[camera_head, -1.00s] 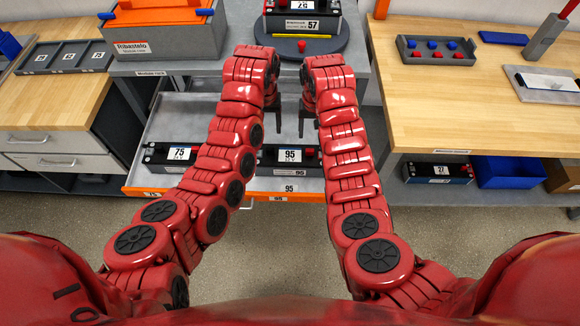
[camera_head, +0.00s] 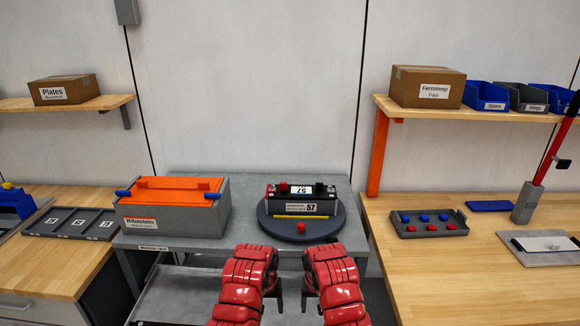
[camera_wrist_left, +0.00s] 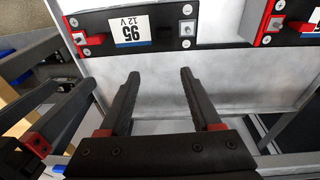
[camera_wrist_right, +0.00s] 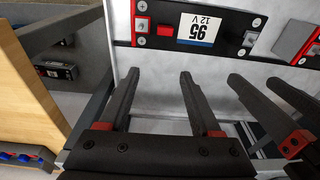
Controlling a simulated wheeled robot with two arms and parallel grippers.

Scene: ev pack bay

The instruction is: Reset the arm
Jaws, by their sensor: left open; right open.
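Both my arms reach forward side by side, low in the head view. My left gripper (camera_head: 277,297) and my right gripper (camera_head: 307,297) sit close together in front of the grey cart, largely hidden by my red arm links. In the left wrist view the left fingers (camera_wrist_left: 158,78) are apart with nothing between them. In the right wrist view the right fingers (camera_wrist_right: 156,78) are also apart and empty. Both wrist views show a black battery labelled 95 (camera_wrist_left: 139,29) beyond the fingertips, in a pale drawer; it also shows in the right wrist view (camera_wrist_right: 199,27).
A battery labelled 57 (camera_head: 303,207) stands on a round dark turntable (camera_head: 334,228) on the cart. A grey box with an orange lid (camera_head: 172,188) stands left of it. Wooden benches flank the cart; the right one holds a tray (camera_head: 430,230) of red and blue pieces.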

